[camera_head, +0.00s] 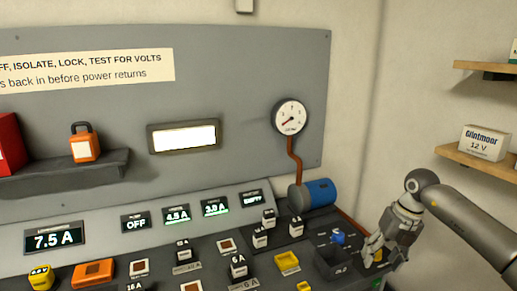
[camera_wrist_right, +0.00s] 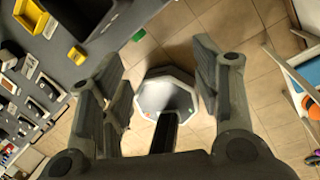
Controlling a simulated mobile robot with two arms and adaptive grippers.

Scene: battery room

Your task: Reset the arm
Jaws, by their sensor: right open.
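My right arm comes in from the right in the head view. Beyond the fingers are the tiled floor and a grey octagonal shape (camera_wrist_right: 167,92). My left gripper is not in view.
The console carries several switches and blocks, including a yellow block (camera_head: 287,262). A gauge (camera_head: 290,117) and blue cylinder (camera_head: 313,194) are behind it. An orange padlock (camera_head: 84,147) stands on a ledge. Shelves (camera_head: 478,160) hold a Glintmoor box (camera_head: 485,142) at right.

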